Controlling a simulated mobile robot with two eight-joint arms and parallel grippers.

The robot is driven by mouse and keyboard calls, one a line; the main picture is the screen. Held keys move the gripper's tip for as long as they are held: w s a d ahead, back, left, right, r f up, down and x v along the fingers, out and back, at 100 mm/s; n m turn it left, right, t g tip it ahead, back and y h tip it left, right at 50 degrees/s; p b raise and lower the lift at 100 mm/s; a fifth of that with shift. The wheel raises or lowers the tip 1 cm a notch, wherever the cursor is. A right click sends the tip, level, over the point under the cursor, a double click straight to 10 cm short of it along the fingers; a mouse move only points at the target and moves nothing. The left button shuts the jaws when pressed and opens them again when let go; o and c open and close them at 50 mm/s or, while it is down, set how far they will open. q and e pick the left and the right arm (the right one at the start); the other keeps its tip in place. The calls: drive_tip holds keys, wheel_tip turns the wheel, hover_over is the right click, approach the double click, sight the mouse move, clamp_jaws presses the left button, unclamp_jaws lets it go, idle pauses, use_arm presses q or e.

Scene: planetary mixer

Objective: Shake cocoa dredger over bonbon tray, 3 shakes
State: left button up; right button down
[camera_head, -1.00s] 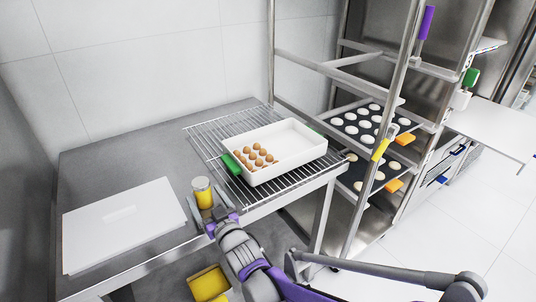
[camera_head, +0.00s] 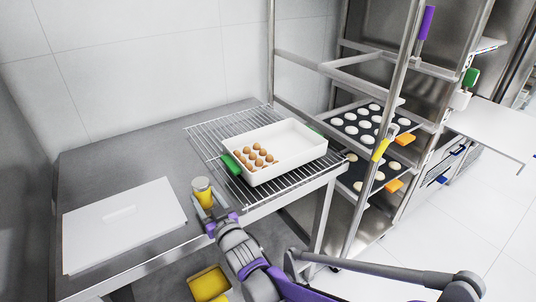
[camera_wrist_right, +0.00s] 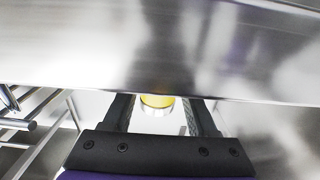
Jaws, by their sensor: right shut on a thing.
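The cocoa dredger (camera_head: 204,194), a yellow cylinder with a pale metal top, stands upright near the front edge of the steel table. My right gripper (camera_head: 213,213) is shut on the dredger from the front. In the right wrist view the yellow dredger (camera_wrist_right: 157,101) shows between the two dark fingers (camera_wrist_right: 160,115). The white bonbon tray (camera_head: 300,145) with green handles sits on a wire rack to the right of the dredger. Several brown bonbons (camera_head: 256,156) lie in its left part. My left gripper is not in view.
The wire rack (camera_head: 205,130) rests on the steel table (camera_head: 110,160). A white lidded box (camera_head: 150,225) lies at left. A tall trolley (camera_head: 400,85) holding trays of white rounds (camera_head: 365,125) stands at right. A yellow bin (camera_head: 208,283) is below the table edge.

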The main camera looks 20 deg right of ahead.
sight(203, 186)
drive_tip(key=shift+r, duration=0.15)
drive_tip(key=shift+r+p, duration=0.7)
drive_tip(key=shift+r, duration=0.2)
idle(0.4)
drive_tip(key=shift+r+p, duration=0.85)
drive_tip(key=shift+r, duration=0.4)
drive_tip(key=shift+r+p, duration=0.9)
drive_tip(key=shift+r, duration=0.35)
drive_tip(key=shift+s+f, duration=0.1)
